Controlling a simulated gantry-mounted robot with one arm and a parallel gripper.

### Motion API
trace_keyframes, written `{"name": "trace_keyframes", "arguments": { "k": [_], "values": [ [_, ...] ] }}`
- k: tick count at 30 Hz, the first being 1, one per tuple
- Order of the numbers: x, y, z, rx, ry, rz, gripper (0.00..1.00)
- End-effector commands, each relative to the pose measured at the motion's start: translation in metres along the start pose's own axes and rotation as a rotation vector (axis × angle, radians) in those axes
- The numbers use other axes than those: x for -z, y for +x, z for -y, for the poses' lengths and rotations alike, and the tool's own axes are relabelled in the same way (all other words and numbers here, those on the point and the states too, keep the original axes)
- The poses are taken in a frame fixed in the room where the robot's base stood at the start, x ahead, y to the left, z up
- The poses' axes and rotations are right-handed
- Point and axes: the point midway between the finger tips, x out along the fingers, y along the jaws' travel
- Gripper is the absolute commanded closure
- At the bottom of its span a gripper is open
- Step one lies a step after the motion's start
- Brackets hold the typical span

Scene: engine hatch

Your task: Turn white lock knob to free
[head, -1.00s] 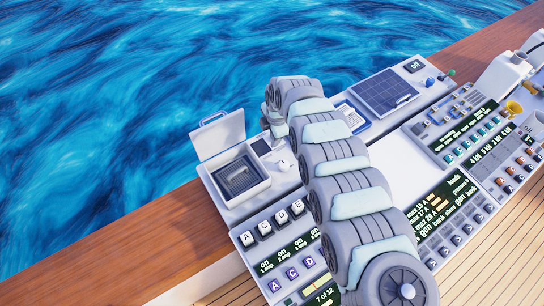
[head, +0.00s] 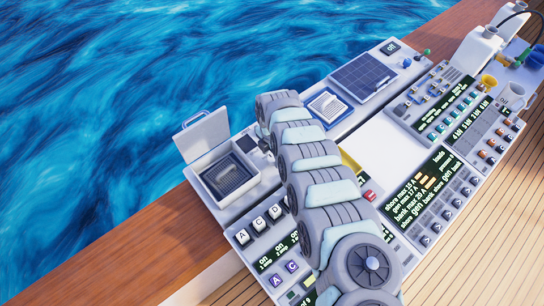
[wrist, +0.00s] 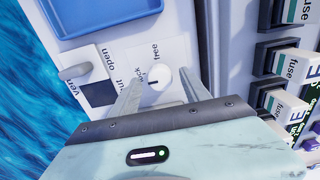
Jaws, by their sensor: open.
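The white lock knob (wrist: 161,78) is round and sits on a white panel between the words "lock" and "free" in the wrist view. A small dark mark shows at its lower left, on the side of "lock". My gripper (wrist: 160,86) is open, with one finger on each side of the knob. I cannot tell whether either finger touches it. In the head view my arm hides the knob and the gripper's fingers.
Left of the knob are a white lever (wrist: 75,71) and a dark square (wrist: 98,90) by the word "open". A blue-rimmed tray (wrist: 110,14) lies above. Fuse blocks (wrist: 285,58) stand at the right. An open-lidded bin (head: 232,175) shows in the head view.

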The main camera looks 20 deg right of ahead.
Motion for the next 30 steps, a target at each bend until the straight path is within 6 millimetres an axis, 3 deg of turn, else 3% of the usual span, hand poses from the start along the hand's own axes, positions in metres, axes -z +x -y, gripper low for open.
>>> {"name": "trace_keyframes", "arguments": {
  "k": [4, 14, 30],
  "values": [
    [0.0006, 0.0098, 0.0001, 0.0, 0.0, 0.0, 0.45],
    [-0.0004, 0.0119, 0.0006, 0.001, 0.0, 0.002, 0.45],
    [-0.0004, 0.0118, 0.0007, 0.001, 0.001, 0.002, 0.88]
  ]
}}
